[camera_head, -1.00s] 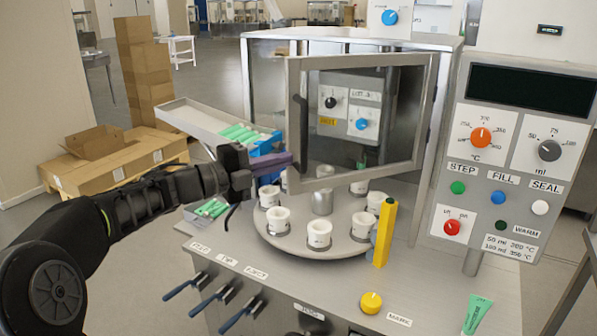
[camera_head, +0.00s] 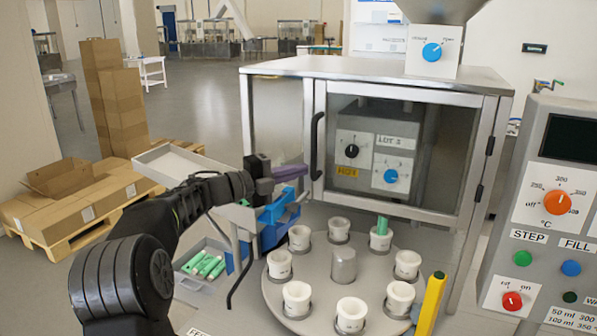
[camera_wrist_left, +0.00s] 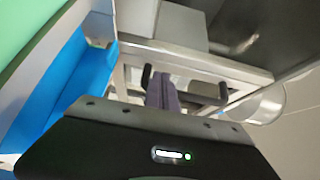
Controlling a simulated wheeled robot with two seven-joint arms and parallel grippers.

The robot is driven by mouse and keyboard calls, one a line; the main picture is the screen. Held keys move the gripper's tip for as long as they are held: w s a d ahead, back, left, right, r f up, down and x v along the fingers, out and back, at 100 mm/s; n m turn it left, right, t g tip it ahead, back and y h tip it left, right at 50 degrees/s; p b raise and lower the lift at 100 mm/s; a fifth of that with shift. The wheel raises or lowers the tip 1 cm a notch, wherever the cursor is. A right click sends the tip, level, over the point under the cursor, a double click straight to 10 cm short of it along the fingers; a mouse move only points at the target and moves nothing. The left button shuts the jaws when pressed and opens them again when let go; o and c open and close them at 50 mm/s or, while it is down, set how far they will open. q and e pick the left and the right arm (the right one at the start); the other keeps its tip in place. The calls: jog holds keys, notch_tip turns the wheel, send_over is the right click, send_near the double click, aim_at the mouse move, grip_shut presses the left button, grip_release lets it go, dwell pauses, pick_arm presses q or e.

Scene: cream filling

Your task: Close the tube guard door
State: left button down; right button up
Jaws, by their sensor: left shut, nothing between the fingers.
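The tube guard door (camera_head: 400,150) is a metal-framed clear panel on the front of the cabinet, hinged at its right side. It now lies in line with the cabinet front and looks shut or nearly so; I cannot tell whether a small gap is left. Its black handle (camera_head: 317,146) is on the left edge. My left gripper (camera_head: 296,172) is shut and empty, just left of the handle. The purple fingers also show in the left wrist view (camera_wrist_left: 161,92), in front of the metal frame. I cannot tell whether they touch the door. My right gripper is not in view.
A round turntable (camera_head: 320,262) with several white cups stands below the door; one cup holds a green tube (camera_head: 382,225). A yellow post (camera_head: 430,304) stands at its right. A blue chute (camera_head: 276,222) and a tray of green tubes (camera_head: 205,265) are near my left arm.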

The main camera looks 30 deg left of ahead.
pick_arm(q)
jog(key=shift+w+h, duration=0.3)
jog(key=shift+w, duration=0.3)
jog(key=shift+s+a, duration=0.1)
jog(key=shift+s, duration=0.05)
jog(key=b+v, duration=0.2)
jog(key=v, duration=0.4)
jog(key=shift+s+a, duration=0.15)
jog(key=shift+s, duration=0.15)
jog(key=shift+s+a+r, duration=0.1)
jog(key=shift+s+a, duration=0.1)
jog(key=shift+s, duration=0.15)
